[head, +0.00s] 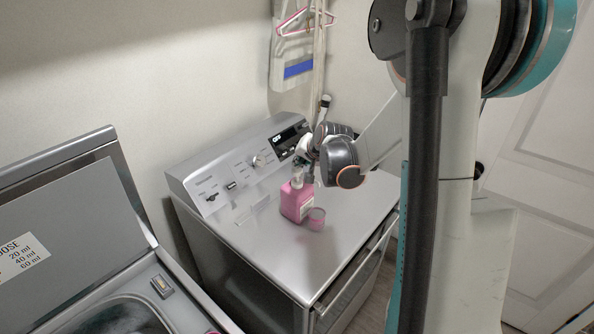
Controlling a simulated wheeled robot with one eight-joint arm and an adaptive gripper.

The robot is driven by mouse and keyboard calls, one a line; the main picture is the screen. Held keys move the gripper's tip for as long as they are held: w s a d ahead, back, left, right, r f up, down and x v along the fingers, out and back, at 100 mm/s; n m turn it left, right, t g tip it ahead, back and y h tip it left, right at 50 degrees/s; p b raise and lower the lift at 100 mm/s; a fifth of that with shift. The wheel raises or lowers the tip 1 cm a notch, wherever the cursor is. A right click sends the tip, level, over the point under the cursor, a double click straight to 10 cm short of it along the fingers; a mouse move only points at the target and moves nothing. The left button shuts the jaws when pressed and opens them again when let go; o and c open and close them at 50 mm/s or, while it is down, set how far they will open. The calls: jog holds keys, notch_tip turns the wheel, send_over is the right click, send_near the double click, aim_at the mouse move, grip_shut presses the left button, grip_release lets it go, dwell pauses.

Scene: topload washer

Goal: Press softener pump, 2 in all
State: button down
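A pink softener bottle (291,206) stands upright on the top of the grey machine at the centre of the head view. Its pale pump (297,181) rises from the bottle's top. A small pink cup (317,219) stands just right of the bottle, in front. My gripper (305,167) is directly above and slightly right of the pump, with its fingers pointing down. I cannot tell whether it touches the pump. The fingers are small and overlap the pump area, so their opening is unclear.
The grey machine (270,254) has a raised panel with knobs (258,160) behind the bottle. Its front top is clear. An open topload washer (110,283) is at left, its raised lid bearing a dose label (20,258). Pink hangers (305,20) hang on the wall.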

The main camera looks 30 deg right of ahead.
jog(key=shift+f+b, duration=0.95)
jog(key=shift+f, duration=0.1)
dwell(1.0)
dwell(0.4)
jog(key=shift+r+p, duration=0.95)
jog(key=shift+r, duration=0.5)
jog(key=shift+r+p, duration=1.6)
jog(key=shift+r, duration=0.95)
jog(key=shift+f, duration=0.1)
